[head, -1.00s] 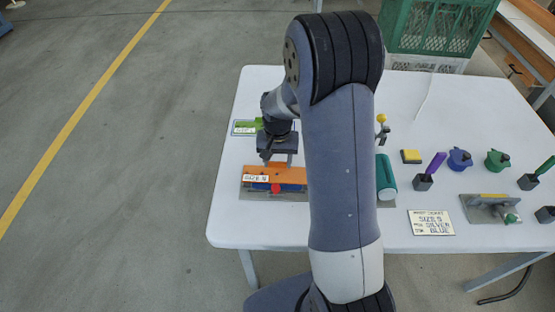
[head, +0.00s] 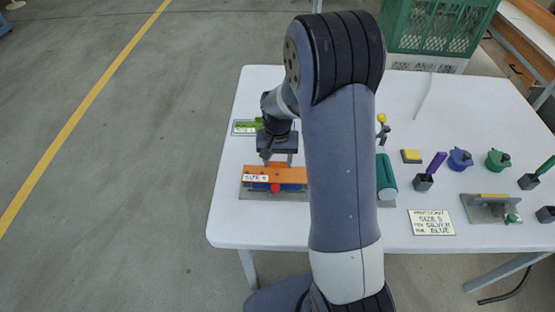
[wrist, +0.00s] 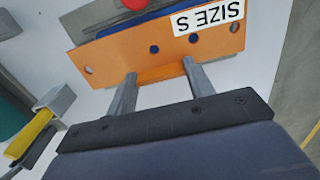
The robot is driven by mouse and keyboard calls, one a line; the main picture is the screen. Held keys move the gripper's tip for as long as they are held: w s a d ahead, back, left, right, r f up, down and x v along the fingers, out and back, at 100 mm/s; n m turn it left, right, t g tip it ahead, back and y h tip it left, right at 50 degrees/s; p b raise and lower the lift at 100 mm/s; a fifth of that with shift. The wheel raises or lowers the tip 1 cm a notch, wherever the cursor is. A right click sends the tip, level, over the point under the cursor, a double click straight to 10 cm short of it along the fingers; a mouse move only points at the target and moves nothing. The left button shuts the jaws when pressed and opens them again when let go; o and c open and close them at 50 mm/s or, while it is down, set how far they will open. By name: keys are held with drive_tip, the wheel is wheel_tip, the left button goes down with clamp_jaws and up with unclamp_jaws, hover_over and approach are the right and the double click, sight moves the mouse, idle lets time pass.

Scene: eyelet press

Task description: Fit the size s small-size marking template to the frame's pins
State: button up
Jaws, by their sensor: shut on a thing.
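The orange size S template (head: 290,173) carries a white "SIZE S" label and lies over the marking frame at the table's left. The frame shows a grey base (head: 246,193), a blue part (head: 293,187) and a red knob (head: 276,188). In the wrist view the template (wrist: 120,52) has several holes; blue shows through the two middle ones. I cannot tell whether the pins sit in the holes or whether the template lies flat. My arm hides the frame's right end in the head view.
A green labelled template (head: 246,124) lies behind at the left. To the right are a teal roller (head: 386,177), a yellow pad (head: 411,156), blue (head: 460,158) and green (head: 497,159) pots, and a job card (head: 432,222). The table's left edge is close to the frame.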

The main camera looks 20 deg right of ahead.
sight(278, 163)
drive_tip(key=shift+f+b, duration=0.85)
drive_tip(key=shift+f, duration=0.2)
idle(0.4)
drive_tip(key=o, duration=1.1)
drive_tip(key=shift+r, duration=0.15)
drive_tip(key=shift+r+p, duration=1.8)
drive_tip(key=shift+r, duration=0.6)
